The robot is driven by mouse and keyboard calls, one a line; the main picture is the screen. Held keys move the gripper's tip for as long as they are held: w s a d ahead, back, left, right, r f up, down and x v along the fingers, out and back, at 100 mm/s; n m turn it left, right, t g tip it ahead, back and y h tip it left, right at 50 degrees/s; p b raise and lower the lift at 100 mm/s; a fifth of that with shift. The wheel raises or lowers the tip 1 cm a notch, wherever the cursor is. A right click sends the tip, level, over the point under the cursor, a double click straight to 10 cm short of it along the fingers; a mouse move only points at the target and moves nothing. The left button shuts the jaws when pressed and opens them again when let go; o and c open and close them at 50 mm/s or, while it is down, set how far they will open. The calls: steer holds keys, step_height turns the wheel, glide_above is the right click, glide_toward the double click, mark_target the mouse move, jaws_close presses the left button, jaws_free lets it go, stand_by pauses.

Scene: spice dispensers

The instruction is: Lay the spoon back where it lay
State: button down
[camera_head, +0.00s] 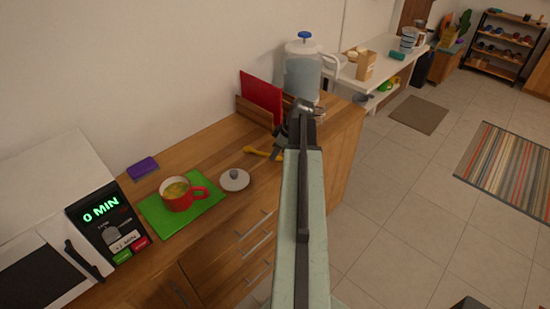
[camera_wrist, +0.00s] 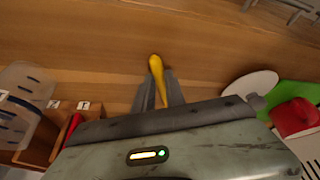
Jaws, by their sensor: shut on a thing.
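The yellow spoon (camera_head: 261,153) shows in the head view just left of my gripper (camera_head: 278,151), over the wooden counter (camera_head: 214,150). In the wrist view the yellow spoon (camera_wrist: 156,68) sits between the two dark fingers of my gripper (camera_wrist: 158,88), which are shut on it. One end of the spoon sticks out past the fingertips. My arm hides part of it in the head view. I cannot tell whether the spoon touches the counter.
A white lid with a grey knob (camera_head: 235,179) lies near the spoon. A red panel in a wooden holder (camera_head: 262,97) and a water dispenser (camera_head: 303,72) stand behind. Bare counter lies left of the spoon.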

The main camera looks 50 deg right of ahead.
steer(key=shift+f, duration=0.1)
steer(key=c, duration=1.4)
jaws_free()
steer(key=shift+s+r+p, duration=0.15)
steer(key=shift+r+p, duration=0.4)
steer(key=shift+r, duration=0.1)
steer(key=p+v, duration=1)
steer(key=v, duration=0.1)
steer(key=shift+s+r, duration=0.1)
